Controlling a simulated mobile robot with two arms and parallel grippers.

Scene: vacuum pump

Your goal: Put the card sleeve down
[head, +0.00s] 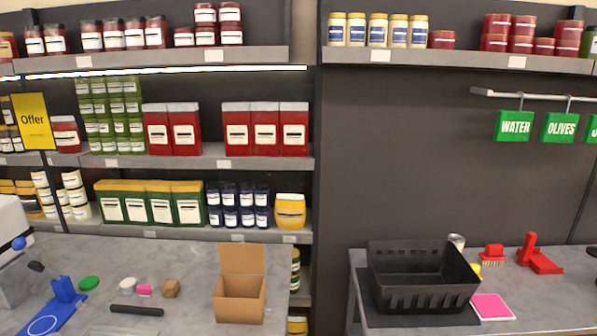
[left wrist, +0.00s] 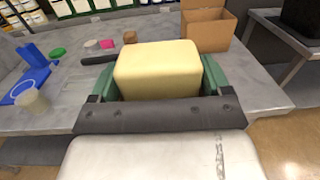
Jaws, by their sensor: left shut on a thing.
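A pale yellow, rounded boxy thing, which looks to be the card sleeve (left wrist: 158,66), fills the middle of the left wrist view. My left gripper (left wrist: 158,84), with green fingers on both sides of it, is shut on it. Beyond it lies the grey table top (left wrist: 262,92); the view does not show its underside, and it appears held above the table. Neither gripper shows in the head view, and my right gripper is in no view.
The left table (head: 185,260) bears an open cardboard box (head: 240,300), a black bar (head: 136,310), a green disc (head: 89,283) and a brown block (head: 171,289). A black crate (head: 420,298) and a pink pad (head: 492,306) are on the right table. Stocked shelves stand behind.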

